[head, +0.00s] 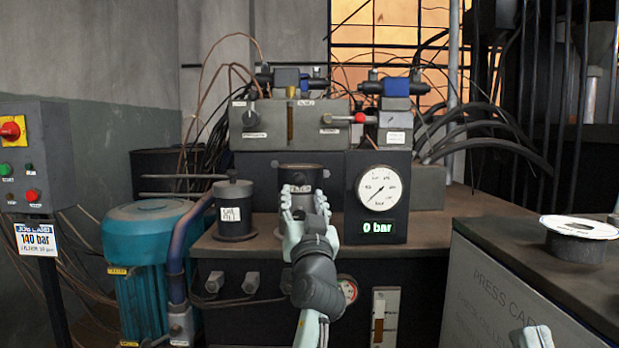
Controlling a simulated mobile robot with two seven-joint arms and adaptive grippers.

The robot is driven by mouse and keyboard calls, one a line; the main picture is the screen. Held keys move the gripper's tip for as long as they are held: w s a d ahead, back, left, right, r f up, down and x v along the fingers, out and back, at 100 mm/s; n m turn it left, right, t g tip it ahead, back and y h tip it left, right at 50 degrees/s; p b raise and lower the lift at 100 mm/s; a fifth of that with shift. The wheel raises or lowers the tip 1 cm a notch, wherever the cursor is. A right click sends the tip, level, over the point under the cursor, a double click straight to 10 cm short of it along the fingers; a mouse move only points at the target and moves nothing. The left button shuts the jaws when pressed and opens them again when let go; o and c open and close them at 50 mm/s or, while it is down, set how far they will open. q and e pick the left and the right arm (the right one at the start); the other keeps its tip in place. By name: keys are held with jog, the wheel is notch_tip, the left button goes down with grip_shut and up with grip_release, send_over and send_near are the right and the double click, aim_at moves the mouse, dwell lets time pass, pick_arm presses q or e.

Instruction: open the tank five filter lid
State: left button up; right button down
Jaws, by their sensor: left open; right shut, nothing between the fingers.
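My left gripper (301,196) is open, its fingers pointing up in front of a dark filter canister (300,170) with a flat round top. The fingers and hand cover the canister's lower part and some of its label; I cannot tell whether they touch it. A second dark canister (233,208) with a white label and a small knob on its lid stands to the left. Both tops look closed. The labels are too small to read, so I cannot tell which is tank five. My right gripper (535,338) is shut and empty, only partly in view at the bottom right.
A pressure gauge (380,189) above a 0 bar display stands right of the canisters. Valve blocks (290,125) rise behind. A teal motor (150,260) and a control box (35,155) are at left. A dark cabinet (530,265) carries a white-topped spool (578,235) at right.

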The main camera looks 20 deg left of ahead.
aim_at(300, 183)
pick_arm(q)
jog(key=x, duration=0.7)
jog(key=shift+w+a+r, duration=0.1)
jog(key=shift+a+r, duration=0.05)
jog(key=shift+c, duration=0.6)
grip_shut()
